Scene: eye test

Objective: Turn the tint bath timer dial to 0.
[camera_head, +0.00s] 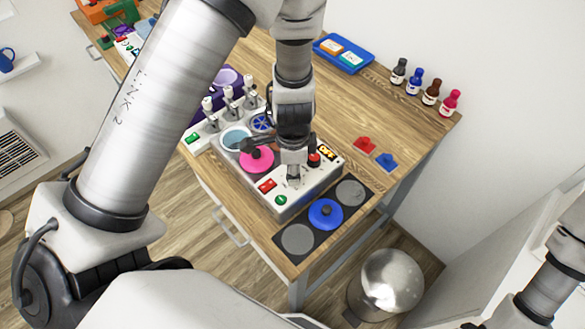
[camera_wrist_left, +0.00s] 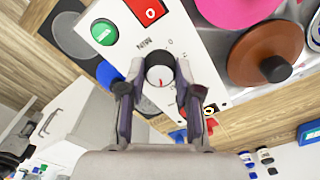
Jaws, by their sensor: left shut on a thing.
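The red mark lies on the palm side of the dial, away from that 0. My left gripper (camera_wrist_left: 157,80) is shut on the dial, one dark finger on each side. In the head view my left gripper (camera_head: 293,176) reaches down onto the unit (camera_head: 311,187) and hides the dial. My right gripper is out of view.
A green button (camera_head: 281,200) and a red switch (camera_head: 267,185) sit near the dial. A pink lid (camera_head: 257,160) is beside them. A blue lid (camera_head: 326,213) lies on a black mat in front. Several bottles (camera_head: 431,92) stand at the back right of the table.

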